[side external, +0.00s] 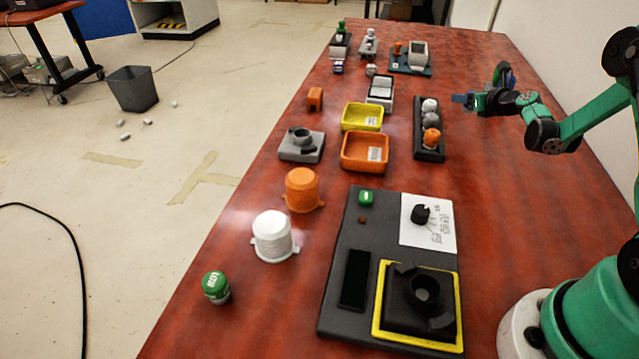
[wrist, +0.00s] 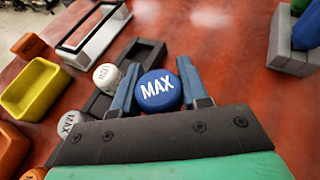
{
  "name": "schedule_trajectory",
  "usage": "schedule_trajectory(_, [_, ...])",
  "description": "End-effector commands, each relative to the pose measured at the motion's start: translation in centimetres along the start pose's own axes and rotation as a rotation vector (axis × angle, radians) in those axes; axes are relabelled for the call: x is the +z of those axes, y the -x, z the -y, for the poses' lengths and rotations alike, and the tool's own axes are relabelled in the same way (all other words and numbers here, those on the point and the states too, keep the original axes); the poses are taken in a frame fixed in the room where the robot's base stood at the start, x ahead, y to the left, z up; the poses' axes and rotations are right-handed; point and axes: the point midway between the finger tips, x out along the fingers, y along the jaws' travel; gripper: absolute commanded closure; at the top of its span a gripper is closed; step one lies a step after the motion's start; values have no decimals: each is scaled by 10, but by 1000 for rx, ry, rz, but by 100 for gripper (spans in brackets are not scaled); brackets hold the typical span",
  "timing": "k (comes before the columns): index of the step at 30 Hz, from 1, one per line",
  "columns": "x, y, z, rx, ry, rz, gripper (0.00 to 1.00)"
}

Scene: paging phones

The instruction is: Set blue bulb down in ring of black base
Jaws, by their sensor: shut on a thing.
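The blue bulb (wrist: 157,90), marked MAX in white, sits between the two blue fingers of my gripper (wrist: 155,88) in the wrist view. My gripper is shut on it. In the side view my gripper (side external: 464,98) is at the right, beside the far end of the black bulb tray (side external: 420,150); the bulb cannot be made out there. The black base (side external: 400,318) with its raised round ring (side external: 425,287) stands on a yellow-edged square of the dark panel, near the front. The ring looks empty. My gripper is well away from it, farther back.
The tray holds white, grey and orange bulbs (side external: 432,138). Yellow (side external: 362,108) and orange (side external: 343,150) bins stand left of it. The dark panel (side external: 345,225) also carries a green button and a black knob. Bare red table lies between the tray and panel.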

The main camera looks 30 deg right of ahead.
Motion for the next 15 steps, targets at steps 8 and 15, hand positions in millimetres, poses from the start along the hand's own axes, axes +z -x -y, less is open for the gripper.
schedule_trajectory(8, [-24, -10, 0, 0, 0, 0, 100])
schedule_trajectory(15, [-41, -17, 0, 0, 0, 0, 100])
